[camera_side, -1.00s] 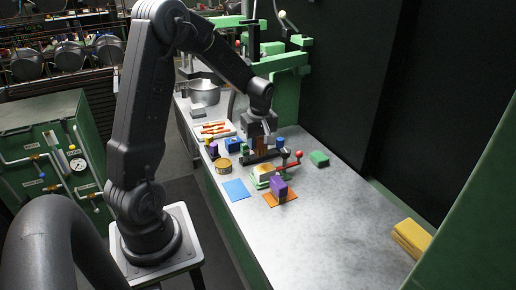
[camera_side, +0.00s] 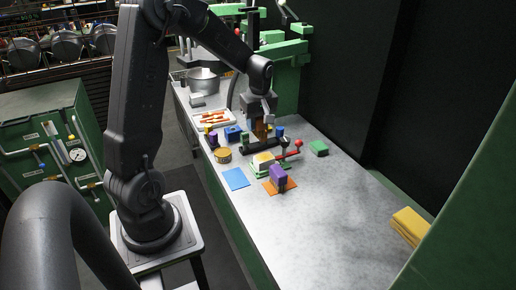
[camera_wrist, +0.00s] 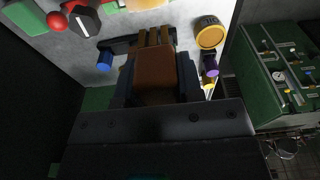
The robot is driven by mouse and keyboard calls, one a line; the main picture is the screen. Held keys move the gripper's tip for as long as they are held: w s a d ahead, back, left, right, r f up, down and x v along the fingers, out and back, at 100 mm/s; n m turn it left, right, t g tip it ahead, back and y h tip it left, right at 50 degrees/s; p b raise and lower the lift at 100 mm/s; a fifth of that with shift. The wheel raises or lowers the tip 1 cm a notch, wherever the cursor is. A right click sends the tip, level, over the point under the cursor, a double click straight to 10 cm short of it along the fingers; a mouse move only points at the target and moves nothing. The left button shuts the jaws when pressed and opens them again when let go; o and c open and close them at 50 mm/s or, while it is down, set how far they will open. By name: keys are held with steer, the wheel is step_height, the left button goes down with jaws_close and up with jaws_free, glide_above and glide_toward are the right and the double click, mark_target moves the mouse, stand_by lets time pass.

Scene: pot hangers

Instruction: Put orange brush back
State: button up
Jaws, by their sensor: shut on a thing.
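My gripper (camera_side: 261,123) is shut on the orange-brown brush (camera_side: 260,130) and holds it pointing down at the dark rack (camera_side: 262,146) on the metal bench. In the wrist view the brush (camera_wrist: 155,70) fills the space between my two dark fingers (camera_wrist: 156,82), with its pronged end pointing away from me. The dark rack (camera_wrist: 118,44) shows beside that end. I cannot tell whether the brush touches the rack.
A purple block (camera_side: 278,175) stands on an orange sheet (camera_side: 285,187) in front. A white-and-green block (camera_side: 263,163), a blue sheet (camera_side: 235,178), a brass tin (camera_side: 223,155) and a red-knobbed lever (camera_side: 296,147) are near.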

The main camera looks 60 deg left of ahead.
step_height(320, 180, up, 5)
steer(key=shift+r, duration=0.2)
steer(key=s+a, duration=0.2)
steer(key=s, duration=0.8)
steer(key=s+a, duration=0.2)
steer(key=s, duration=0.7)
step_height(320, 180, down, 7)
steer(key=w+d+f, duration=0.1)
steer(key=w+f, duration=0.1)
steer(key=w, duration=0.1)
steer(key=w+d+f, duration=0.2)
steer(key=w, duration=0.1)
steer(key=w+d+f, duration=0.2)
steer(key=w, duration=0.2)
steer(key=shift+d+f, duration=0.2)
steer(key=shift+f, duration=2.3)
steer(key=o, duration=0.9)
steer(key=shift+f, duration=0.1)
